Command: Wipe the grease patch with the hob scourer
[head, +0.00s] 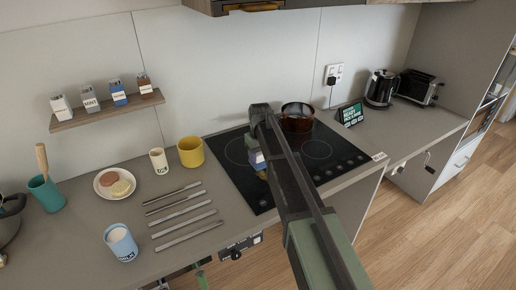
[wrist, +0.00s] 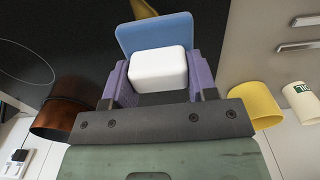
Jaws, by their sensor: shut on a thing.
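The hob scourer, a blue pad with a white block-shaped grip, is in my gripper. In the wrist view my gripper (wrist: 152,88) has its two purple fingers shut on the sides of the white grip, and the blue pad (wrist: 155,34) shows beyond it. In the head view my gripper (head: 257,160) is over the left part of the black hob (head: 320,167), partly hidden by my arm. The grease patch (wrist: 144,7) is a yellow-brown smear on the hob at the top edge of the wrist view, just past the pad. I cannot tell whether the pad touches the hob.
A copper pot (head: 297,118) stands at the back of the hob. A yellow pot (head: 191,152) and a cream cup (head: 159,161) stand left of it. Several metal bars (head: 182,213) lie on the counter. A blue-and-white cup (head: 121,243) stands near the front edge.

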